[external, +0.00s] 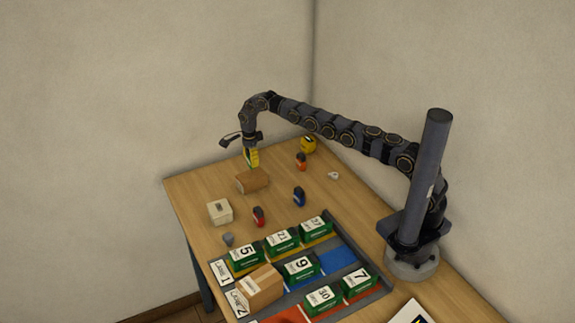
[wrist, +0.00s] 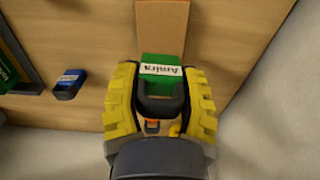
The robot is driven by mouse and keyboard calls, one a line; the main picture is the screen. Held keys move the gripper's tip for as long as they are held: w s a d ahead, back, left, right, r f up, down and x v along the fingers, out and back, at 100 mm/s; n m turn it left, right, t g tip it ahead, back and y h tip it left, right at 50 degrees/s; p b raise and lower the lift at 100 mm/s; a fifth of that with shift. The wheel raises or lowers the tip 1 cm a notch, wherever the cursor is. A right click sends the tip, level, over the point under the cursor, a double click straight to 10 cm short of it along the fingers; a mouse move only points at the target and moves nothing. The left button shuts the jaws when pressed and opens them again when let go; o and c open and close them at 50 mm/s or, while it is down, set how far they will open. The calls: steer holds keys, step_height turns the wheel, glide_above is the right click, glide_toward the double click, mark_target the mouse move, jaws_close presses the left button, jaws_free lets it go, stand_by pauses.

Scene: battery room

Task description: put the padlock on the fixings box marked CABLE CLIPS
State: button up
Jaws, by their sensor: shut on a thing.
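My gripper (external: 251,158) hangs above the far part of the table, near a brown block (external: 252,182). In the wrist view its yellow fingers (wrist: 160,105) are shut on a green padlock (wrist: 158,68) with a dark shackle and a white name label that seems to read "Amira". In the external view the padlock is too small to make out. Blue (external: 299,196), red (external: 258,216) and orange (external: 301,161) padlocks stand on the table. A cream box (external: 219,212) with a dark mark on top stands left of them. I cannot read CABLE CLIPS on anything.
A grey lane tray (external: 292,262) holds several green numbered packs and a cardboard box (external: 260,287) in front. A yellow round object (external: 308,144) stands at the back, and a small grey cup (external: 228,239) near the tray. Bare wood lies between the cream box and the brown block.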

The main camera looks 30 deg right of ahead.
steer(key=shift+w+f, duration=0.1)
steer(key=shift+f, duration=1.6)
steer(key=shift+f, duration=0.15)
steer(key=o, duration=1)
steer(key=shift+o, duration=0.2)
step_height(320, 180, up, 7)
steer(key=shift+a+r, duration=0.1)
steer(key=shift+r, duration=0.3)
